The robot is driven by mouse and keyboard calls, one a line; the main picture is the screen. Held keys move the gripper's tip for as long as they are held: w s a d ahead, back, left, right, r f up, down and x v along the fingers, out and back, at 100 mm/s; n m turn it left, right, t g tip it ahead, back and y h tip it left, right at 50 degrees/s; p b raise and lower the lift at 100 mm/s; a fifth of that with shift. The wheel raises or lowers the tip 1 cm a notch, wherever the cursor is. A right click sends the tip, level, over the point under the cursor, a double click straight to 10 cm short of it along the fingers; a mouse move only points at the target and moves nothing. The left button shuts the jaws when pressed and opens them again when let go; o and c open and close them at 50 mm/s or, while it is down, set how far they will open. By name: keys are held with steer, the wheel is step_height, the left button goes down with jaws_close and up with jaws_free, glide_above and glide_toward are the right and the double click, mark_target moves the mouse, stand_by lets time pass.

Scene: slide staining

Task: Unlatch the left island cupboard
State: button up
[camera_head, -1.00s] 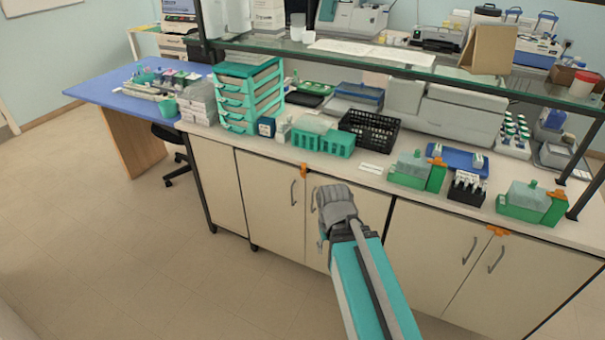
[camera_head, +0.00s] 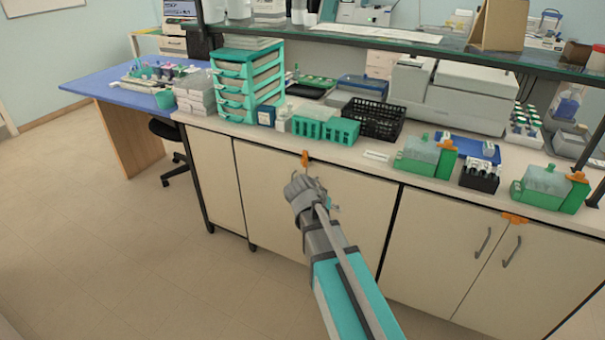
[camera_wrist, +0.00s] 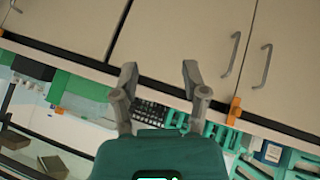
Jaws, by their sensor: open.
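The left island cupboard (camera_head: 268,205) has two cream doors under the countertop. Its small orange latch (camera_head: 305,158) sits at the top of the seam between them, just under the counter edge. My gripper (camera_head: 328,198) is in front of these doors, a little below the latch in the picture, and hides the door handles. In the wrist view, which is upside down, my gripper (camera_wrist: 159,75) has its two fingers spread with nothing between them. The latch (camera_wrist: 234,110) is beside the right finger, apart from it. Two grey door handles (camera_wrist: 231,54) show there.
The right cupboard (camera_head: 440,250) has its own orange latch (camera_head: 515,218) and two handles. The floor (camera_head: 130,250) at the left is clear.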

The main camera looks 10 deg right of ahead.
steer(key=w+a+f+m+t+h+b, duration=0.1)
steer(key=w+a+t+h+b, duration=0.1)
steer(key=w+b, duration=0.3)
steer(key=w+a+f+m+t+h+b, duration=0.1)
steer(key=w+a+t+b, duration=0.15)
steer(key=w, duration=0.35)
steer(key=t+b, duration=0.6)
steer(key=b, duration=0.1)
glide_toward(302, 159)
steer(key=shift+h, duration=0.4)
steer(key=s+a, duration=0.1)
steer(key=s+a+f, duration=0.1)
steer(key=s, duration=0.1)
steer(key=shift+a+f, duration=0.1)
steer(key=shift+a, duration=0.2)
steer(key=x, duration=1.3)
steer(key=shift+w+d, duration=0.25)
steer(key=shift+w, duration=0.05)
jaws_close()
steer(key=shift+a, duration=0.2)
steer(key=shift+d, duration=0.15)
